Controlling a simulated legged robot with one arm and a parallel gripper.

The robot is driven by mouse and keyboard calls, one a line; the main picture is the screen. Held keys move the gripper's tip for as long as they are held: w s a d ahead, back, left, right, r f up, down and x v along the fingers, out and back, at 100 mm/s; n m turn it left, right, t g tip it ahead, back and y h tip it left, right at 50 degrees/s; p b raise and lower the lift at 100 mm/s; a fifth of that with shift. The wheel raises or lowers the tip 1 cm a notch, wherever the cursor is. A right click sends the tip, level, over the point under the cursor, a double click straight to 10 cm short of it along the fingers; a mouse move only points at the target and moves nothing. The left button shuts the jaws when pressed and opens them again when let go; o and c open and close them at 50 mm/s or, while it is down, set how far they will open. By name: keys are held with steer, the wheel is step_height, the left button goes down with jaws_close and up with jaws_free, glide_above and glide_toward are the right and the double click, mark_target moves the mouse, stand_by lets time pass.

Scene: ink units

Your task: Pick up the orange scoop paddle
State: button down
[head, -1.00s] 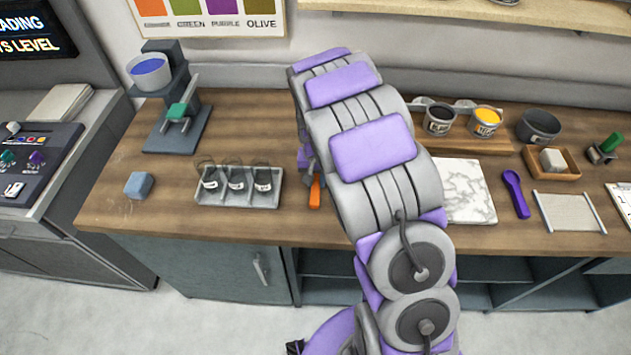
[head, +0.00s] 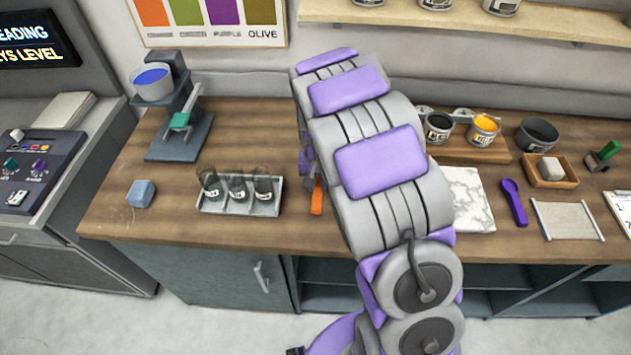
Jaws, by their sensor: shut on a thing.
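The orange scoop paddle (head: 317,198) shows as a short orange strip just left of my arm, over the middle of the wooden counter. The rest of it is hidden behind my arm. My gripper (head: 311,180) is at the upper end of the orange strip, mostly covered by my arm. It is shut on the orange scoop paddle. I cannot tell whether the paddle touches the counter.
A grey tray with several dark jars (head: 240,208) stands left of my gripper. A blue block (head: 141,193) lies farther left. A marble slab (head: 467,200) and a purple scoop (head: 514,202) lie to the right. The counter front between tray and paddle is clear.

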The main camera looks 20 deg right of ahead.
steer(key=s+d, duration=0.1)
steer(key=s, duration=0.3)
steer(key=s+d+r+p, duration=0.1)
steer(key=s, duration=0.4)
steer(key=s+d+p, duration=0.1)
steer(key=s, duration=0.4)
steer(key=shift+s+d+r, duration=0.15)
steer(key=shift+s, duration=0.05)
steer(key=c, duration=1.6)
jaws_free()
jaws_close()
